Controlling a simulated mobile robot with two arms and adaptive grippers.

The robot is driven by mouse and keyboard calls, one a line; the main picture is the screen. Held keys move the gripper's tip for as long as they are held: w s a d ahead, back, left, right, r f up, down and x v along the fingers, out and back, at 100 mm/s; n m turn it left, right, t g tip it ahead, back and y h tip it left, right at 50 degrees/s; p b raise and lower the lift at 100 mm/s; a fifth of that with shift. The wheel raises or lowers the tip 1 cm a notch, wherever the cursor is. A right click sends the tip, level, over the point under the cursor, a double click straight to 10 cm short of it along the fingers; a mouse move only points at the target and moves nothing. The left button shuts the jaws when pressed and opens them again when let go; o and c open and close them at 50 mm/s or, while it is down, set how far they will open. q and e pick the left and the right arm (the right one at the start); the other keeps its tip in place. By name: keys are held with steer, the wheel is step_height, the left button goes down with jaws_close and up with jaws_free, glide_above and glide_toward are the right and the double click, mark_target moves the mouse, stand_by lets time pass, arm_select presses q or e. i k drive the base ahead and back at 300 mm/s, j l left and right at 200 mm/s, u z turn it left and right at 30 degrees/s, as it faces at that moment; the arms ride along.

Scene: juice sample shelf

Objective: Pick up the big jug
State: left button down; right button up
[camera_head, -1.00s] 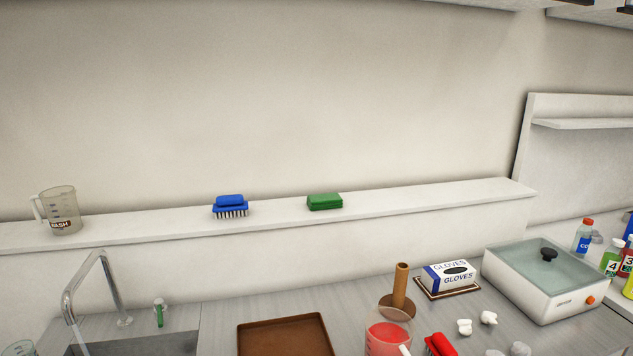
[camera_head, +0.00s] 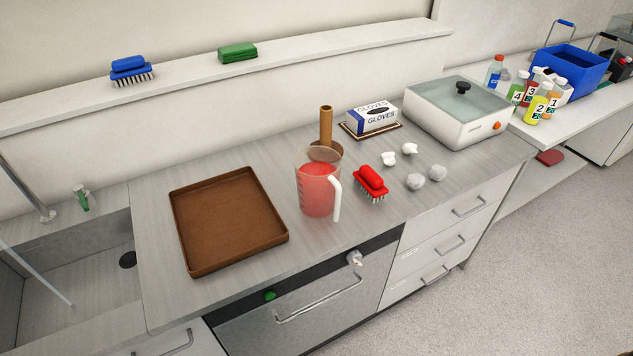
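The big jug (camera_head: 317,192) stands upright on the grey counter. It is clear plastic with red liquid inside and a white handle (camera_head: 335,197) on its right, front side. It stands between the brown tray and the red brush, close to the counter's front edge. A smaller clear jug marked WASH stood on the wall ledge in the earlier frame and is outside the view now. Neither of my grippers is in view.
A brown tray (camera_head: 175,222) lies left of the jug, beside the sink (camera_head: 75,268). A red brush (camera_head: 371,181) is close on its right. A brown upright roll (camera_head: 326,126) stands behind it. A glove box (camera_head: 372,116) and white water bath (camera_head: 440,118) stand farther back.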

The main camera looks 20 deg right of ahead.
mark_target(318, 168)
steer(key=j, duration=0.5)
steer(key=j+z, duration=0.15)
steer(key=j, duration=0.4)
steer(key=k+j, duration=0.15)
steer(key=j, duration=0.35)
steer(key=j+z, duration=0.15)
steer(key=j, duration=0.35)
steer(key=k, duration=0.05)
